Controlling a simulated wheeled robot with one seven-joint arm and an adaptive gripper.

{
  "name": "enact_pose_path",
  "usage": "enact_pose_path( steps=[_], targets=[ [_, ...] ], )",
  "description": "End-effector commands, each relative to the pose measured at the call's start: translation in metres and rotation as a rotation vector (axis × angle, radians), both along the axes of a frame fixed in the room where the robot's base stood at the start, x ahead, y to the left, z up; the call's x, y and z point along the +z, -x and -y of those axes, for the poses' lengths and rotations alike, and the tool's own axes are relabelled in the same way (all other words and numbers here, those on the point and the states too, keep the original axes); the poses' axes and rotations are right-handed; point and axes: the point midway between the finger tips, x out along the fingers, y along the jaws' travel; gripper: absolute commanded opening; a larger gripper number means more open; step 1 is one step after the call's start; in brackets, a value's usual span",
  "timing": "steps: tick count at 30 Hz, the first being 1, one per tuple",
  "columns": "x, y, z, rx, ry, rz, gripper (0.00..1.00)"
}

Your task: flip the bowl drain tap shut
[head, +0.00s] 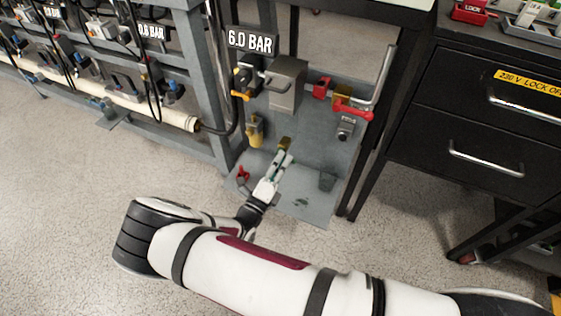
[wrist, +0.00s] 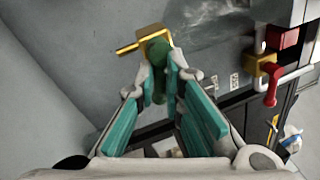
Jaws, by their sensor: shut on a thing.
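The tap I take for the bowl drain tap has a brass body (wrist: 156,44) with a thin stem to the left and a green lever (wrist: 158,72), in the wrist view. My gripper (wrist: 164,78) is shut on the green lever, with one finger on each side of it. In the head view, the brass body (head: 285,143) shows just beyond the fingertips of my gripper (head: 281,158), low in front of the grey panel. The lever is mostly hidden there by the fingers.
A yellow bowl-shaped part (head: 255,130) hangs up and left of my gripper. A red-handled valve (head: 243,175) is low at left. A black drawer cabinet (head: 450,125) stands right; floor is open at left.

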Motion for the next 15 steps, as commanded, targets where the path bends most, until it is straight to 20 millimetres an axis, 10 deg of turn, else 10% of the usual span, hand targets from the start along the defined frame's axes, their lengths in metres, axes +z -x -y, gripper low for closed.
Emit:
enact_pose_path(
  steps=[15],
  targets=[
    [0.0052,0.0007,0.0015,0.002,0.289,-0.107,0.0]
  ],
)
